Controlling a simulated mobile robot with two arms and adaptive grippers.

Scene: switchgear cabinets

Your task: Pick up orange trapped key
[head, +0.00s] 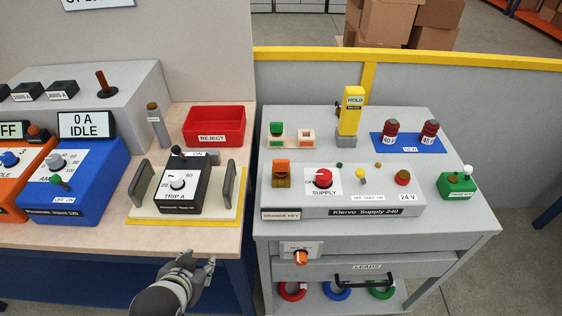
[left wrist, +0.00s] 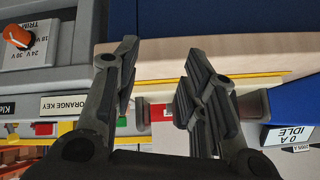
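The orange key (head: 281,168) stands in a brown-orange block at the left front of the grey supply console (head: 375,206). A label reading ORANGE KEY (head: 281,215) is on the console's front face below it; the label also shows upside down in the left wrist view (left wrist: 70,104). My left gripper (head: 198,266) is in front of the wooden bench's edge, left of and lower than the key, and apart from it. In the left wrist view the two fingers (left wrist: 160,58) are spread with nothing between them. My right gripper is not in view.
An orange trim dial (head: 300,258) sits on the drawer front below the console. A red supply knob (head: 323,178) is right of the key. A black trip unit (head: 178,186) stands on the bench behind my gripper, near a red reject bin (head: 214,125). A drawer handle (head: 365,280) juts out.

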